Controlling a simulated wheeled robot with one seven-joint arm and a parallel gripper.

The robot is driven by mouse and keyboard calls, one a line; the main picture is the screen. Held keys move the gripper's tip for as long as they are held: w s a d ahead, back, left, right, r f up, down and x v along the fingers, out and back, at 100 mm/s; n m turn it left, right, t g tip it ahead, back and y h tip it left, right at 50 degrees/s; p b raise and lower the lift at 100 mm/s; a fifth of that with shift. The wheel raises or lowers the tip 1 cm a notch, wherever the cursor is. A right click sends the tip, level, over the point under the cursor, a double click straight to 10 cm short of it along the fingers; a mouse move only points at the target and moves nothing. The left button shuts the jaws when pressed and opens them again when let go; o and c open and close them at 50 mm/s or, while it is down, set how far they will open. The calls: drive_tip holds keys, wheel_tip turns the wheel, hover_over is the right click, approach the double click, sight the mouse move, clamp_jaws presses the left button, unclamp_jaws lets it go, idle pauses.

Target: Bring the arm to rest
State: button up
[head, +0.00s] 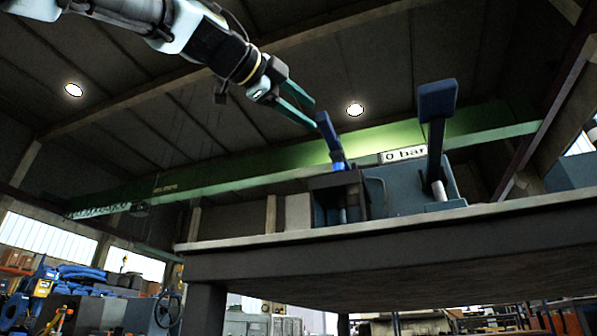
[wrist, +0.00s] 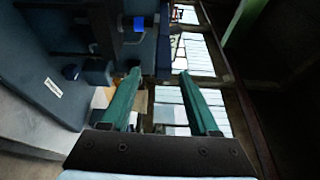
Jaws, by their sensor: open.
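My arm reaches in from the upper left of the head view. My gripper (head: 314,113) has two green fingers and hangs in the air above the workbench (head: 390,235).
A grey-blue bench device (head: 405,190) carries a "0 bar" display (head: 404,154) and a taller lever with a blue pad (head: 437,100). A green overhead beam (head: 230,180) crosses the hall behind. Open air surrounds the arm on the left.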

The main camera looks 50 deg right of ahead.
drive_tip(key=shift+a, duration=0.85)
drive_tip(key=shift+w, duration=0.15)
